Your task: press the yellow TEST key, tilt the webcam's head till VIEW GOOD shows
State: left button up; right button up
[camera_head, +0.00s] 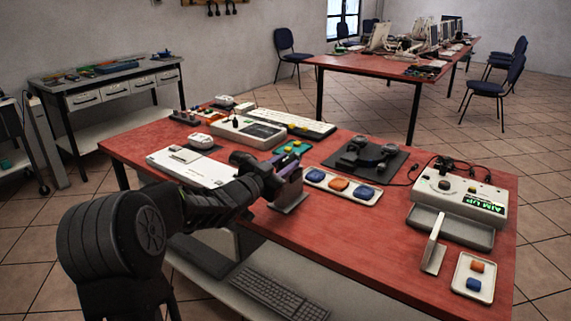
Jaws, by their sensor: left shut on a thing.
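My left gripper (287,175) reaches in from the left over the front edge of the red table. It is shut on a small grey piece (288,198) that it mostly hides; I cannot tell what this piece is. A pale tester box (480,192) stands at the right, its small display (484,203) showing AIM UP in green. A small dark object with cables (443,164) is at the back of this box; I cannot tell if it is the webcam. The yellow TEST key is too small to make out. My right gripper is not in view.
The red table (370,245) is clear at its front middle.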

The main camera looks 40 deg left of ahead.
pick_arm(q)
jog(key=shift+r+n+p, duration=0.2)
jog(key=shift+n+p, duration=0.1)
jog(key=shift+p, duration=0.2)
grip_shut()
jog(key=shift+f, duration=0.2)
jog(key=o, duration=1.1)
grip_release()
jog(key=shift+c, duration=0.2)
jog(key=s, duration=0.7)
jog(key=shift+s, duration=0.4)
